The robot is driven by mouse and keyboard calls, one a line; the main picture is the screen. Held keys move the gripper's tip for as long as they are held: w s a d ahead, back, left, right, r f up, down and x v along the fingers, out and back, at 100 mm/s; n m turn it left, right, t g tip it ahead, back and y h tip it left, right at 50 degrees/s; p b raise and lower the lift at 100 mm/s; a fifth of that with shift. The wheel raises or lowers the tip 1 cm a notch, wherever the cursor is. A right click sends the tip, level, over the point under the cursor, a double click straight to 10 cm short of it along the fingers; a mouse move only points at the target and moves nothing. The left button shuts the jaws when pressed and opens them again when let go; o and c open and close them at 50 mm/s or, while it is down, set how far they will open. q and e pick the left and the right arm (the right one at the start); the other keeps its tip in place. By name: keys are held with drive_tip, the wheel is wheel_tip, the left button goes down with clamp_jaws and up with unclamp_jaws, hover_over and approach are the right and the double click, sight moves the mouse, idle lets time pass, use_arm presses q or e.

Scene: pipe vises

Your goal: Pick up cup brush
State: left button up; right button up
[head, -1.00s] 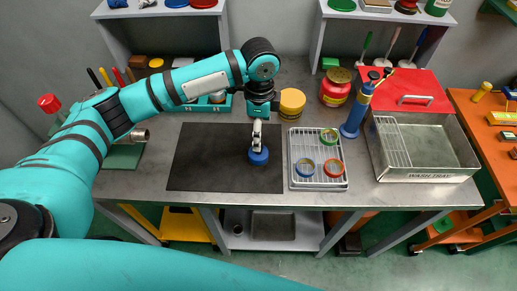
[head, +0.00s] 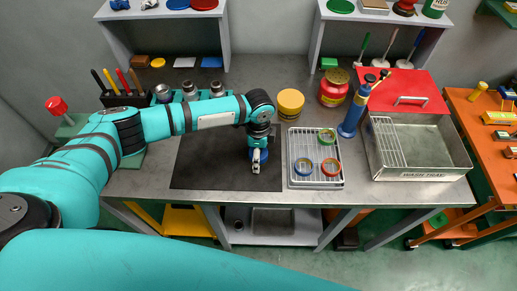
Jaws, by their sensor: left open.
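A round blue object, which looks like the cup brush (head: 264,156), is on the black mat (head: 205,165). In the head view most of it is hidden behind my left gripper (head: 256,168). My left gripper points down at it with open fingers. I cannot tell whether the fingers touch it. My right gripper is not in view.
Right of the mat is a grey rack tray (head: 297,178) with blue, green and red rings. A yellow jar (head: 290,102) stands behind the mat. The mat's left part is clear.

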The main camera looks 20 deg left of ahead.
use_arm(q)
drive_tip(key=shift+c, duration=0.4)
drive_tip(key=c, duration=1.1)
drive_tip(key=shift+r, duration=0.1)
drive_tip(key=shift+w+r+b, duration=0.1)
drive_tip(key=shift+r+b, duration=0.35)
drive_tip(key=shift+r, duration=0.3)
drive_tip(key=shift+s+d+r+b, duration=0.15)
drive_tip(key=shift+s+r+b, duration=0.1)
drive_tip(key=shift+r, duration=0.2)
drive_tip(key=shift+s+d+r+b, duration=0.1)
drive_tip(key=shift+d+r+b, duration=0.1)
drive_tip(key=shift+r, duration=0.25)
drive_tip(key=s+d+b, duration=0.1)
drive_tip(key=s+d, duration=0.2)
drive_tip(key=s+d+r+b, duration=0.1)
drive_tip(key=s+d, duration=0.2)
drive_tip(key=s, duration=0.1)
drive_tip(key=s+d+b, duration=0.1)
drive_tip(key=s+d, duration=0.3)
drive_tip(key=shift+s+r, duration=0.2)
drive_tip(key=shift+r, duration=0.1)
